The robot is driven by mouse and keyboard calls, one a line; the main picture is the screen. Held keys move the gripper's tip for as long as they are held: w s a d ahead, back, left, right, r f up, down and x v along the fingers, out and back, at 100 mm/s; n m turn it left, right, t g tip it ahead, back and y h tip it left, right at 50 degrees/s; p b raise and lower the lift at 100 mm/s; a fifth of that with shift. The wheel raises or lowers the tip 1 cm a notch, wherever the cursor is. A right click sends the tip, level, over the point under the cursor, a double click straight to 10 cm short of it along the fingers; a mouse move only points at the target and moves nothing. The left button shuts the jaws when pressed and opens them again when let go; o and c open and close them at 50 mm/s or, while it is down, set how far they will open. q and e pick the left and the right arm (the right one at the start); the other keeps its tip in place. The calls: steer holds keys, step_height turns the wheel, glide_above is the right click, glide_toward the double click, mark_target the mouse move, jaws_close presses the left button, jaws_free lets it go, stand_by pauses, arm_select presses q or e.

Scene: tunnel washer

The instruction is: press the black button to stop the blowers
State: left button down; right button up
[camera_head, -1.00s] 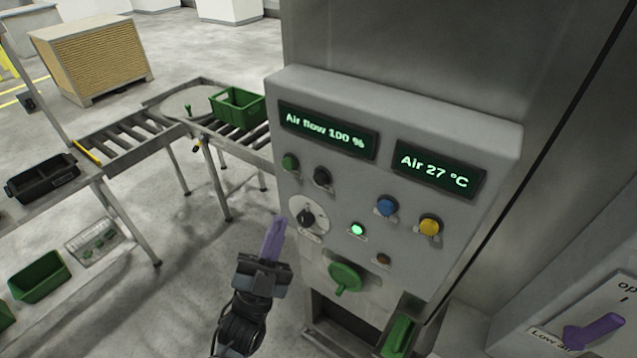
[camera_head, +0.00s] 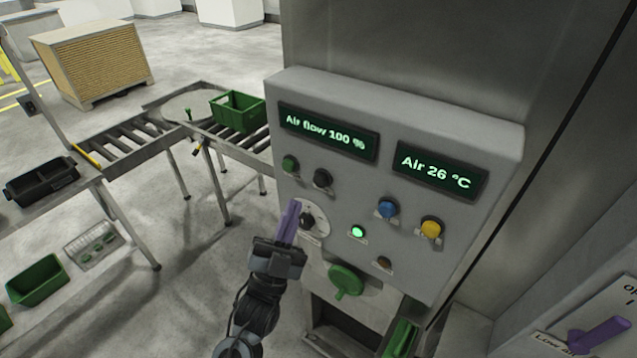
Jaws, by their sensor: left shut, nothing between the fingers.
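The black button (camera_head: 322,178) is on the upper left of the grey control panel (camera_head: 400,130), just right of a green button (camera_head: 290,164). My left gripper (camera_head: 289,222) is shut and empty, its purple fingers pointing up in front of the panel's left edge. Its tips are below and left of the black button, apart from it in the picture. The fingers stand beside a black rotary knob (camera_head: 308,221) and partly cover its white dial. The display (camera_head: 327,131) reads "Air flow 100 %". My right gripper is not in view.
A second display (camera_head: 440,171) reads "Air 26 °C". Blue (camera_head: 387,209) and yellow (camera_head: 431,228) buttons, a lit green lamp (camera_head: 358,231) and a green handle (camera_head: 345,281) are on the panel. A purple lever (camera_head: 597,336) is at lower right.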

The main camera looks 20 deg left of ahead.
mark_target(320, 181)
arm_select(q)
steer(key=shift+w+d+b, duration=0.15)
steer(key=shift+w+d, duration=0.1)
steer(key=shift+w, duration=0.5)
steer(key=shift+w+d+b, duration=0.2)
steer(key=shift+w, duration=0.55)
steer(key=shift+w+d+b, duration=0.15)
steer(key=shift+w+d, duration=0.1)
steer(key=shift+w, duration=0.5)
steer(key=shift+w+d, duration=0.15)
steer(key=shift+w, duration=0.25)
stand_by(0.4)
steer(key=shift+w+d+b, duration=0.1)
steer(key=shift+w+b, duration=0.25)
steer(key=shift+w, duration=0.1)
stand_by(0.8)
steer(key=shift+s, duration=0.15)
steer(key=shift+s+a+p, duration=0.25)
steer(key=shift+s+p, duration=0.05)
steer(key=shift+s, duration=0.4)
steer(key=shift+s, duration=0.1)
